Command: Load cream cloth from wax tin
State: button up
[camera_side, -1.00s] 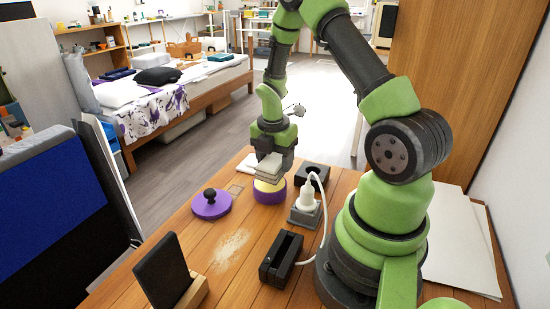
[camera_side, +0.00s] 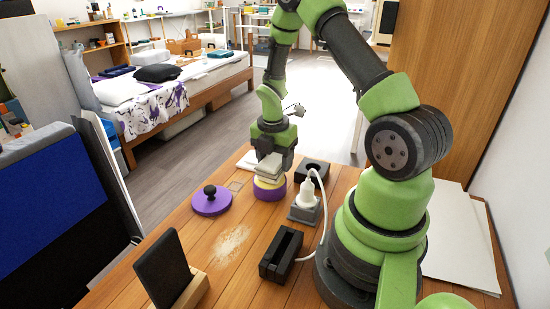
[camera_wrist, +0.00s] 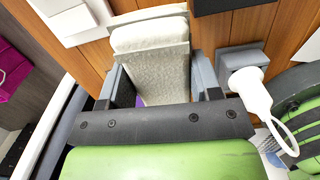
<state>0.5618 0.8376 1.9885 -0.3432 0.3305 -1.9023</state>
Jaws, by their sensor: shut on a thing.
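The wax tin (camera_side: 269,191) is a round purple tin with pale yellow wax in it, standing on the wooden table. My gripper (camera_side: 268,166) points down over it and is shut on the folded cream cloth (camera_side: 267,174). The cloth is at the wax or just above it; I cannot tell whether they touch. In the wrist view the cloth (camera_wrist: 155,68) sits between my two grey fingers and hides most of the tin. The tin's purple lid (camera_side: 211,202) with a black knob lies flat to the left, off the tin.
A black slotted box (camera_side: 281,256) and a dark panel on a wooden stand (camera_side: 164,270) are nearer. Pale powder (camera_side: 232,244) lies between.

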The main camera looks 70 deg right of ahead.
dwell(0.5)
jog(key=shift+r, duration=3.5)
